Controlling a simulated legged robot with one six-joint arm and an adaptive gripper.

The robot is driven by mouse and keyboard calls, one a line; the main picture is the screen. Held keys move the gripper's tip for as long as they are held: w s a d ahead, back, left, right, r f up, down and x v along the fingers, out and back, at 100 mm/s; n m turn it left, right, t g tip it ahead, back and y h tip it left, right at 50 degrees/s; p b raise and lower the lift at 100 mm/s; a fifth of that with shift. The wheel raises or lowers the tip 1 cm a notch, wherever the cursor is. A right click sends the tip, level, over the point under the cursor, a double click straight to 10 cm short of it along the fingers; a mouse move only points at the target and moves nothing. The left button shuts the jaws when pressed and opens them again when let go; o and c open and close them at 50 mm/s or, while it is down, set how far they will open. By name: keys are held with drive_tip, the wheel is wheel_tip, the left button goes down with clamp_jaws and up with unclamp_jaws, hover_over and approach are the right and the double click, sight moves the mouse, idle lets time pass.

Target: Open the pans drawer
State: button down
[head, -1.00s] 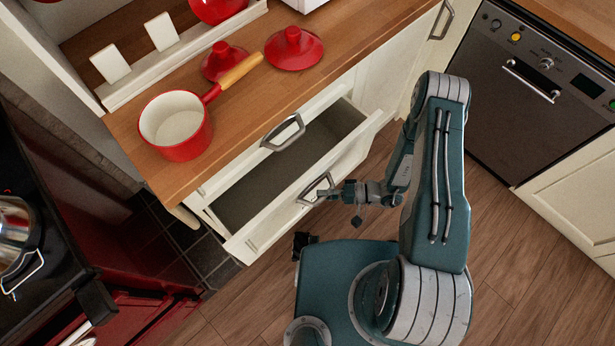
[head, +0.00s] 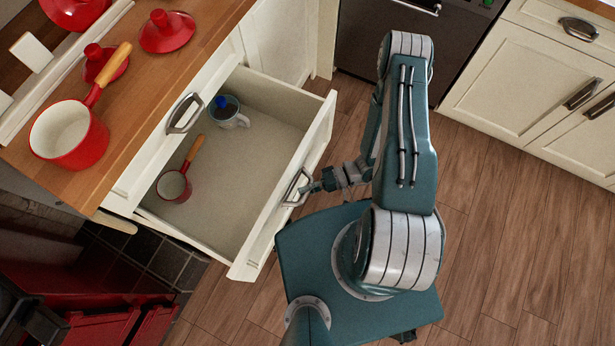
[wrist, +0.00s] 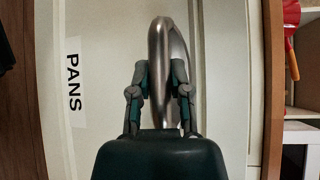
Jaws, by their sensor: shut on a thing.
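The pans drawer (head: 225,178) stands far out from the white cabinet in the head view, its inside open to view. Its front carries a metal handle (head: 296,187) and, in the wrist view, a label reading PANS (wrist: 74,82). My gripper (head: 312,186) is at this handle. In the wrist view its two fingers are closed around the handle (wrist: 168,60), one on each side. Inside the drawer lie a small red pan with a wooden handle (head: 174,186) and a glass cup with something blue in it (head: 228,112).
A wooden counter (head: 150,85) above holds a red saucepan (head: 68,135) and red lids (head: 167,32). A shut upper drawer with its own handle (head: 184,113) is above the pans drawer. A dishwasher (head: 370,50) stands behind my arm. Wooden floor (head: 500,230) is clear at right.

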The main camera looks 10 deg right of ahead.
drive_tip(key=shift+s+d+f, duration=0.15)
drive_tip(key=shift+s+d, duration=0.05)
drive_tip(key=c, duration=0.6)
unclamp_jaws()
drive_tip(key=d, duration=0.4)
drive_tip(key=w+d+r, duration=0.1)
drive_tip(key=d, duration=0.7)
drive_tip(key=shift+w+r, duration=0.15)
drive_tip(key=shift+r, duration=0.15)
